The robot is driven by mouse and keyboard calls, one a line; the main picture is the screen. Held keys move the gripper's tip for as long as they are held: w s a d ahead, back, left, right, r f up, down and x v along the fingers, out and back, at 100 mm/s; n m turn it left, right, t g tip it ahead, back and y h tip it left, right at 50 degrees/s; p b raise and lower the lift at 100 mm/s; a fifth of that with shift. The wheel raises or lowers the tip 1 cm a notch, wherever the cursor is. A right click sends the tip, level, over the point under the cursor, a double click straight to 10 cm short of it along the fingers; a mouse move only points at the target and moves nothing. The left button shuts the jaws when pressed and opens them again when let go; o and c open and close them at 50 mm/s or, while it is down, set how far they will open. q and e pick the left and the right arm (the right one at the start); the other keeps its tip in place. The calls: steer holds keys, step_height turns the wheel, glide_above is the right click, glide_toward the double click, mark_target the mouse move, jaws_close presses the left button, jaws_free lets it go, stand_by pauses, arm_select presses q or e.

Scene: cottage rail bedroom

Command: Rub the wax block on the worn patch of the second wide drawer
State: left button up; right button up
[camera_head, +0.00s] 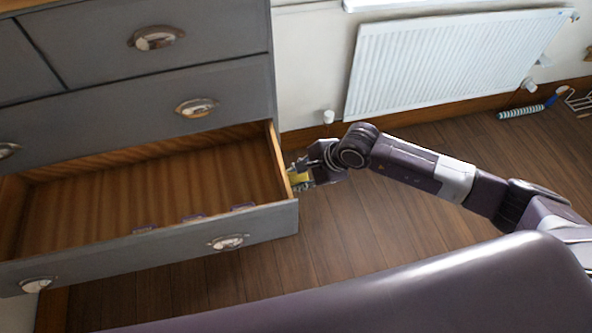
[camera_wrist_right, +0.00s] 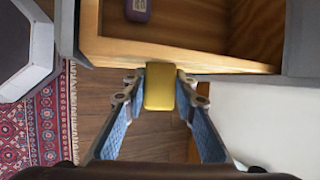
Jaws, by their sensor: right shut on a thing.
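My right gripper (camera_head: 307,174) is shut on a yellow wax block (camera_head: 299,177), just outside the right side of the open wide drawer (camera_head: 279,165). In the right wrist view the wax block (camera_wrist_right: 160,87) sits between the blue-lined fingers of the right gripper (camera_wrist_right: 160,100). Its far end is at the drawer's wooden side wall (camera_wrist_right: 115,50); I cannot tell whether they touch. The worn patch cannot be made out; the block and gripper cover part of the side wall. My left gripper is not in view.
The grey chest (camera_head: 120,85) has closed drawers above the open one. Small purple items (camera_head: 193,218) lie inside the drawer near its front. A white radiator (camera_head: 450,60) hangs on the wall. A patterned rug (camera_wrist_right: 50,125) lies at left. Wooden floor right of the drawer is mostly clear.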

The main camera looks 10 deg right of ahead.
steer(key=shift+s+p, duration=0.5)
steer(key=shift+s, duration=2.25)
steer(key=d+b, duration=0.2)
steer(key=d, duration=0.6)
steer(key=shift+w, duration=0.2)
